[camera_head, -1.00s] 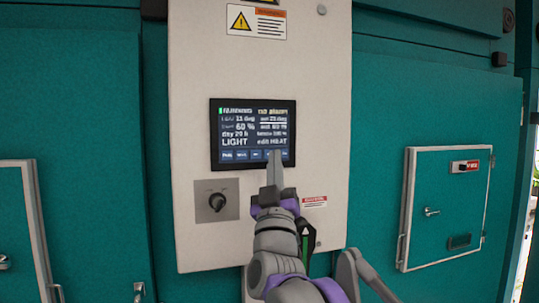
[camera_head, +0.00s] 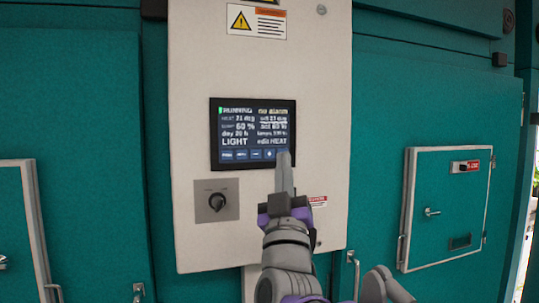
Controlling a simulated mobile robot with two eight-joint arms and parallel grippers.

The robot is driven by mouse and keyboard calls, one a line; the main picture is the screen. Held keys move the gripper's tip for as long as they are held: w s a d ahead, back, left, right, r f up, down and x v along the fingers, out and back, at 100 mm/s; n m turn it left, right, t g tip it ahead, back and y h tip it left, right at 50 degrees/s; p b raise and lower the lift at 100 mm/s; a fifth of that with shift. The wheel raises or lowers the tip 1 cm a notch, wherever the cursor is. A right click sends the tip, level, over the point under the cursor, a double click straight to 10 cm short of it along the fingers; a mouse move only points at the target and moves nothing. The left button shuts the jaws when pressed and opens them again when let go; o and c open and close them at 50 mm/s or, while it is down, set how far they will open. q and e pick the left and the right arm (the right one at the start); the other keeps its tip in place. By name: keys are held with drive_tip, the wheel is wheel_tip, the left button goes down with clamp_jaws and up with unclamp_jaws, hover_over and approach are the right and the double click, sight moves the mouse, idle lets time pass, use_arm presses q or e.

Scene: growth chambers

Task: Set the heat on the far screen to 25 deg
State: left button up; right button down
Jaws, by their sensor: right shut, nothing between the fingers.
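The screen (camera_head: 252,134) is a dark panel on a pale upright cabinet, with white text. Its left side reads HEAT 21 deg, 60 %, day 20 h and LIGHT. On the right, a small set value looks like 23 deg, though the digits are blurred, and below it stands edit HEAT. A row of small blue buttons (camera_head: 242,154) runs along the bottom. My right gripper (camera_head: 284,158) is shut and empty, its tip over the screen's lower right corner, just right of the last visible button. I cannot tell whether it touches the glass.
A black rotary knob (camera_head: 216,202) sits on a grey plate below the screen. A yellow warning label (camera_head: 256,21) is above it. Teal walls with a framed hatch (camera_head: 447,205) stand to the right and another hatch to the left.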

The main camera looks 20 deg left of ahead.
use_arm(q)
clamp_jaws()
idle(1.7)
